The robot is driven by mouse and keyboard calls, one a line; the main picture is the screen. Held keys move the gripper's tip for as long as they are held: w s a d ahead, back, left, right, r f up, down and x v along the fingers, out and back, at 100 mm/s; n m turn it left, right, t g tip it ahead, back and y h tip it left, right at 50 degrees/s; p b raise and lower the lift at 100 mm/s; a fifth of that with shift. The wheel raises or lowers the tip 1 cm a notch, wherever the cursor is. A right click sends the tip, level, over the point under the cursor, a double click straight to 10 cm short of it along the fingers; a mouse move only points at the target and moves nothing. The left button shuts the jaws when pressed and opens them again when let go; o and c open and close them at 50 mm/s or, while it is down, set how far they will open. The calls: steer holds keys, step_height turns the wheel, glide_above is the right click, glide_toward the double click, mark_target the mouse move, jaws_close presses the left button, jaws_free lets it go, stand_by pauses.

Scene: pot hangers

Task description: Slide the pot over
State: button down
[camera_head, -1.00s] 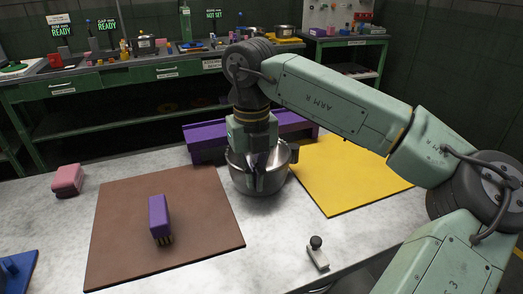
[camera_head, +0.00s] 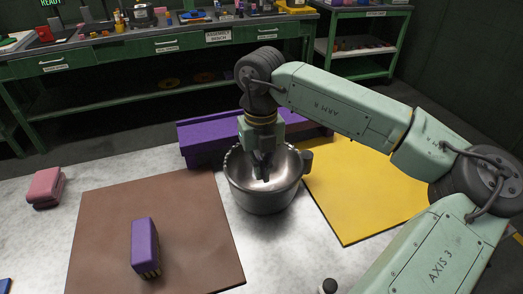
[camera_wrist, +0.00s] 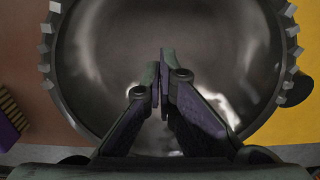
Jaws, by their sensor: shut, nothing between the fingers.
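The pot (camera_head: 258,199) is a shiny metal bowl with a notched rim and a dark side handle at its right. It stands upright on the pale table between a brown mat and a yellow mat. My gripper (camera_head: 263,178) points down into the pot's open mouth, its fingers shut and empty. In the wrist view, the fingertips (camera_wrist: 161,66) are together over the pot's bare inside (camera_wrist: 215,40). Whether they touch the pot's floor or wall, I cannot tell.
The brown mat (camera_head: 110,215) at left bears a purple brush-like block (camera_head: 145,245). The yellow mat (camera_head: 360,200) at right is clear where it shows. A long purple block (camera_head: 200,140) stands close behind the pot. A pink block (camera_head: 46,187) lies at far left.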

step_height(320, 180, down, 3)
steer(key=shift+s+f+p, duration=0.1)
steer(key=shift+s+p, duration=0.05)
steer(key=shift+p, duration=0.3)
steer(key=shift+s+d+r+p, duration=0.1)
steer(key=shift+s+d+p, duration=0.2)
steer(key=shift+s, duration=0.3)
steer(key=shift+s+d+r+p, duration=0.1)
steer(key=shift+s+d+p, duration=0.2)
steer(key=shift+s, duration=0.25)
steer(key=shift+s+d+f, duration=0.15)
steer(key=shift+s, duration=0.35)
